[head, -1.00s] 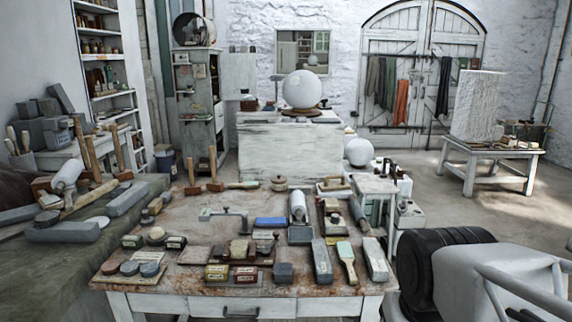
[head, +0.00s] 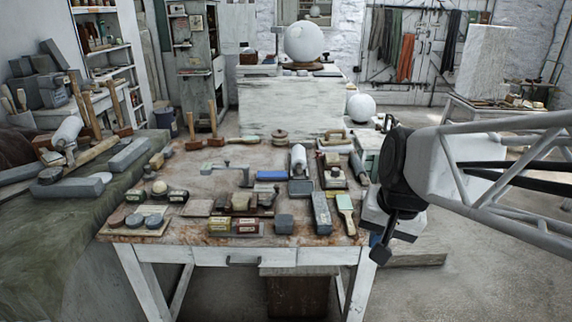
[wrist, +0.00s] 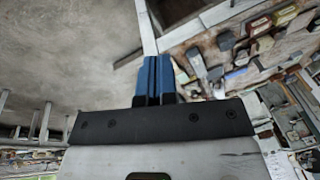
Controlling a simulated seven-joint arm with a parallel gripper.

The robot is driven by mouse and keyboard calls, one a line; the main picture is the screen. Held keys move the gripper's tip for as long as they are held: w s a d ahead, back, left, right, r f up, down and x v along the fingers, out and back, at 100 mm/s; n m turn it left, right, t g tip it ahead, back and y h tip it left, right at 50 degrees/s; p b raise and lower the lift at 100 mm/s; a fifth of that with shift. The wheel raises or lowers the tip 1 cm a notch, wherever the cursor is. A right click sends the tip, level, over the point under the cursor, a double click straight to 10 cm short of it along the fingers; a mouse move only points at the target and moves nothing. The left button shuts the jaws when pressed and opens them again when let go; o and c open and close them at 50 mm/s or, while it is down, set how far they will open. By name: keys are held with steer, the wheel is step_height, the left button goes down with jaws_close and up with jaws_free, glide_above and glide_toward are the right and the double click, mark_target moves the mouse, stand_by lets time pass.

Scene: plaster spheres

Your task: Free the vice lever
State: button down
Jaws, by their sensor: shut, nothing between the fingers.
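My gripper (head: 380,250) hangs at the right front corner of the worktable (head: 180,232), outside its edge. In the wrist view its blue fingers (wrist: 158,72) lie side by side, shut and empty. No vice lever can be made out for certain. A grey-green metal piece with a long flat bar and an upright end (head: 230,168) lies at the middle back of the worktable; it may be the vice or its lever. I cannot tell what, if anything, holds it. My gripper is well to the right of it and apart from it.
The worktable is crowded with sanding blocks, a brush (head: 345,213), a blue block (head: 271,175) and round discs (head: 135,220). Mallets (head: 213,125) stand at its back. A plaster sphere (head: 304,42) sits on a white plinth (head: 290,105) behind.

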steer(key=w+a+f+m+y, duration=0.2)
steer(key=w+f+m, duration=0.3)
steer(key=w, duration=1.1)
steer(key=w+a+f+m+y, duration=0.2)
steer(key=w+f+m, duration=0.3)
steer(key=w, duration=1.1)
steer(key=w+a+f+m+y, duration=0.2)
steer(key=w+f+m, duration=0.3)
steer(key=w, duration=1.1)
steer(key=a+m, duration=0.1)
steer(key=m, duration=0.2)
steer(key=shift+w+m+t, duration=0.3)
steer(key=shift+w, duration=0.05)
steer(key=shift+a+f, duration=0.1)
steer(key=shift+a, duration=0.05)
steer(key=x, duration=1)
steer(key=shift+a, duration=0.25)
steer(key=shift+w+a, duration=0.35)
steer(key=shift+a, duration=0.6)
steer(key=shift+w+a+f, duration=0.15)
steer(key=shift+w+a, duration=0.15)
steer(key=shift+a, duration=0.45)
steer(key=shift+y, duration=0.3)
